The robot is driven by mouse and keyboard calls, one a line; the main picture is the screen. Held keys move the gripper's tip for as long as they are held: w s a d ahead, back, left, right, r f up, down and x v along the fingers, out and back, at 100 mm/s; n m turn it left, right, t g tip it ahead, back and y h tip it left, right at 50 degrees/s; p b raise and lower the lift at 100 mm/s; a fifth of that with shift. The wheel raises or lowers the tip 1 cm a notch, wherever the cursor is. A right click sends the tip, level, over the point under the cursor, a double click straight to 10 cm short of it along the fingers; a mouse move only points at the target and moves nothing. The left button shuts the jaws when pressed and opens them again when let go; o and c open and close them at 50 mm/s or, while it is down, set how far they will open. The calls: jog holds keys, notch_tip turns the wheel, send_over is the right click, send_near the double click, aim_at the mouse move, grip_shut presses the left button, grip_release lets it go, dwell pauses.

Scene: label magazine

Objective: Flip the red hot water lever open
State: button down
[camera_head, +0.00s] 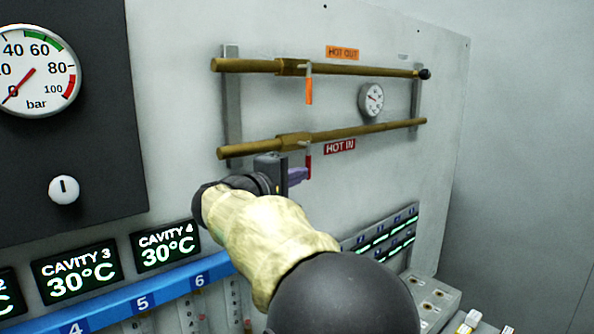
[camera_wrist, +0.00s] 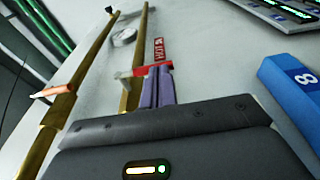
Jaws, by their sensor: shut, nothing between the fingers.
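The red hot water lever (camera_head: 308,166) hangs from the lower brass pipe (camera_head: 365,132), left of the red HOT IN label (camera_head: 340,147). In the head view it points down, across the pipe. My gripper (camera_head: 298,176) is at the lever, its purple fingers closed together. In the wrist view the gripper (camera_wrist: 157,85) has its fingertips right by the red lever (camera_wrist: 138,71), seemingly touching or overlapping it. The fingers hide part of the lever, and exact contact cannot be told. Nothing is held between the fingers.
An orange lever (camera_head: 308,90) hangs from the upper brass pipe (camera_head: 350,69) under the HOT OUT label (camera_head: 342,53). A small gauge (camera_head: 371,99) sits between the pipes. Cavity displays (camera_head: 75,272) and a blue numbered strip (camera_head: 140,303) lie below left.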

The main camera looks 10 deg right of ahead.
jog(key=shift+d+f+b, duration=0.1)
jog(key=shift+f+b, duration=0.2)
jog(key=shift+b, duration=0.85)
jog(key=shift+d+r+t+h+b, duration=0.1)
jog(key=shift+t+h+b, duration=0.2)
jog(key=shift+b, duration=0.2)
